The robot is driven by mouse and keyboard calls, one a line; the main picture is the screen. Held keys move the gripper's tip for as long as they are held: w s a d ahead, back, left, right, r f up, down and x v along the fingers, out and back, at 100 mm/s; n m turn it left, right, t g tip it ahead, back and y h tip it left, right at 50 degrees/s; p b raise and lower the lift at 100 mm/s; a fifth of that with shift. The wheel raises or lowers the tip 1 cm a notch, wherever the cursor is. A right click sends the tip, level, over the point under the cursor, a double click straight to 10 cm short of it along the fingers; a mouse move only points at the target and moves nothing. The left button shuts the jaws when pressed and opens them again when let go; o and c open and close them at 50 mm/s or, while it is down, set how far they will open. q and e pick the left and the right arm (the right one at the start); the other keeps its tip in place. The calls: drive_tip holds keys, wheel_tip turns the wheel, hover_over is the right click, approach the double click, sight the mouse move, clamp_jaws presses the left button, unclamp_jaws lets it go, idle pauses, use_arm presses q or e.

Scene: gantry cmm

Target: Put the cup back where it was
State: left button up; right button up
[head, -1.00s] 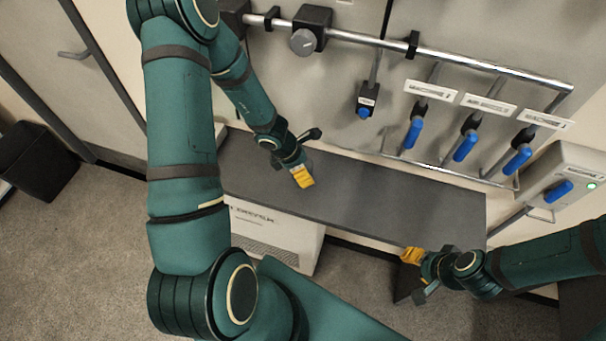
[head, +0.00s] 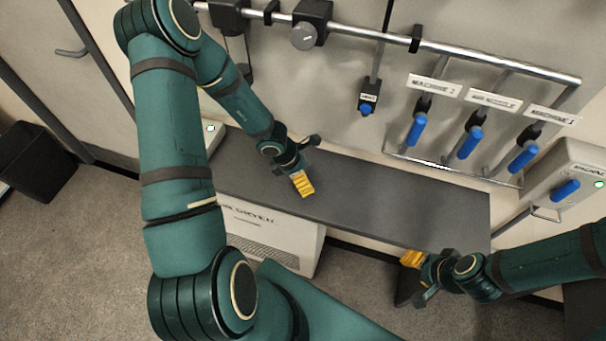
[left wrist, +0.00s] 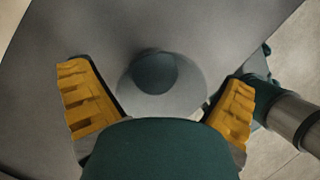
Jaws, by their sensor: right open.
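My left gripper (head: 303,184) is over the grey shelf (head: 420,207), left of its middle. In the left wrist view its yellow fingers stand wide apart (left wrist: 160,108). Between and beyond them is a round grey thing with a dark teal circle (left wrist: 155,74), perhaps the cup seen from above. I cannot tell whether the fingers touch it. No cup shows clearly in the head view; the left hand and arm cover part of the shelf. My right gripper (head: 412,260) is open and appears empty, by the shelf's front right edge.
A metal rail (head: 455,60) runs along the wall, with several blue handles (head: 470,142) and labels below it. A control box with a blue handle (head: 566,189) is at the right. A white machine (head: 270,235) stands under the shelf. The shelf's right half looks clear.

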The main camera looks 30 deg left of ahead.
use_arm(q)
drive_tip(key=p+v, duration=0.3)
drive_tip(key=v, duration=0.1)
drive_tip(key=shift+w+d, duration=0.15)
drive_tip(key=shift+r+b, duration=0.1)
drive_tip(key=shift+b, duration=0.2)
drive_tip(key=v, duration=0.8)
drive_tip(key=s+d+f+m, duration=0.3)
drive_tip(key=d+f+m, duration=0.1)
drive_tip(key=d+m, duration=0.6)
drive_tip(key=s+d+f+m, duration=0.3)
drive_tip(key=d+m, duration=0.6)
drive_tip(key=m, duration=0.6)
drive_tip(key=shift+d+f+m+g+h, duration=0.3)
drive_tip(key=shift+d+f+m+g, duration=0.1)
drive_tip(key=shift+f, duration=0.1)
